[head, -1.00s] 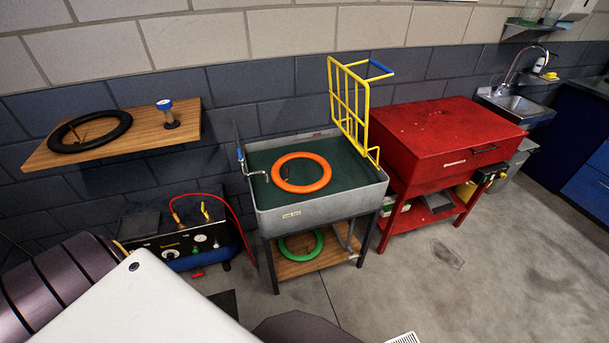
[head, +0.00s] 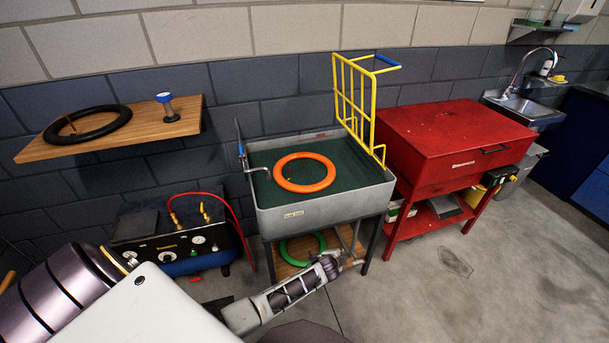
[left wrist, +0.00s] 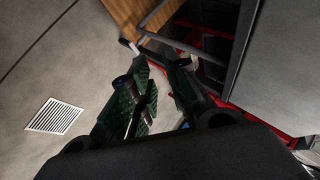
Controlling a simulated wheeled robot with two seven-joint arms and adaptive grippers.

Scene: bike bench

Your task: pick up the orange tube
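The orange tube (head: 304,187) is a ring lying flat on the dark green bed of the grey tub (head: 322,208). Nothing is touching it. My left gripper (head: 343,263) is in front of the tub's stand, below the tub rim and lower than the orange tube. In the left wrist view the two dark green fingers (left wrist: 160,78) stand apart with nothing held between them. The orange tube does not show in that view. My right gripper is not in view.
A yellow rack (head: 357,100) rises at the tub's right rear, and a crank handle (head: 254,171) juts from its left side. A green ring (head: 290,252) lies on the wooden lower shelf. A red cabinet (head: 450,135) stands to the right. The floor at front right is clear.

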